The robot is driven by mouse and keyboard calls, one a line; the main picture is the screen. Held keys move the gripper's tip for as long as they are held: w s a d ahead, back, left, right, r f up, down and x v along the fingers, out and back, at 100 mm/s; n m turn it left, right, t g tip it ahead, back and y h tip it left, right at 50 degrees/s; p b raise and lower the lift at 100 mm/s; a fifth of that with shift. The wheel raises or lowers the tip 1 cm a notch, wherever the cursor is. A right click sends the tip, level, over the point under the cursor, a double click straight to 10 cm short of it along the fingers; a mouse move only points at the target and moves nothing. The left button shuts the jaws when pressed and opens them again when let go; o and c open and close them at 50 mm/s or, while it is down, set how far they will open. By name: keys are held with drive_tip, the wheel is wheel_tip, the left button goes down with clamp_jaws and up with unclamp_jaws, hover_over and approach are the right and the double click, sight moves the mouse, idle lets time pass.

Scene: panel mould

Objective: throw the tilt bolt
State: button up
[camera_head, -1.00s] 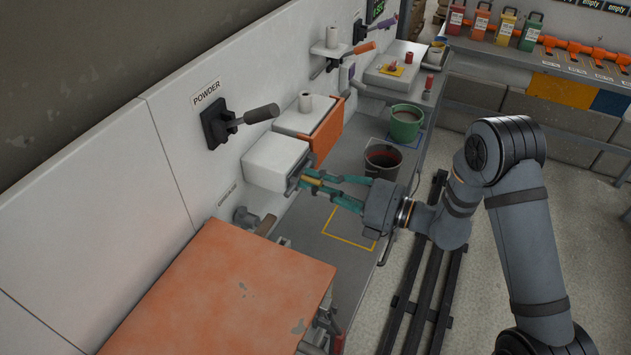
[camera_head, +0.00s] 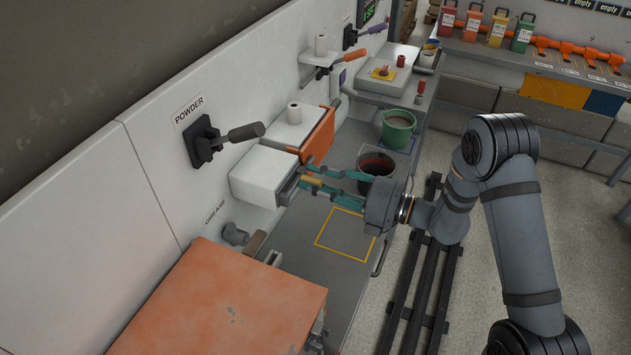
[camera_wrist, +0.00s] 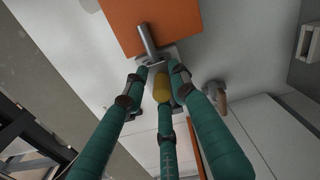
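My gripper (camera_head: 308,173) has teal fingers and points left, toward the wall. In the head view its tips overlap the right end of a white box (camera_head: 272,175); contact cannot be told. The rod looks just beyond the tips. A large orange panel (camera_head: 220,305) lies at the lower left in the head view.
A black lever (camera_head: 240,133) marked POWDER sticks out from the wall. A dark bucket (camera_head: 378,168) and a green bucket (camera_head: 397,130) stand on the bench beyond my gripper. A yellow-outlined square (camera_head: 345,235) on the bench is empty.

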drive_tip(key=shift+o, duration=1.3)
drive_tip(key=shift+w+d+r, duration=0.15)
drive_tip(key=v, duration=1.2)
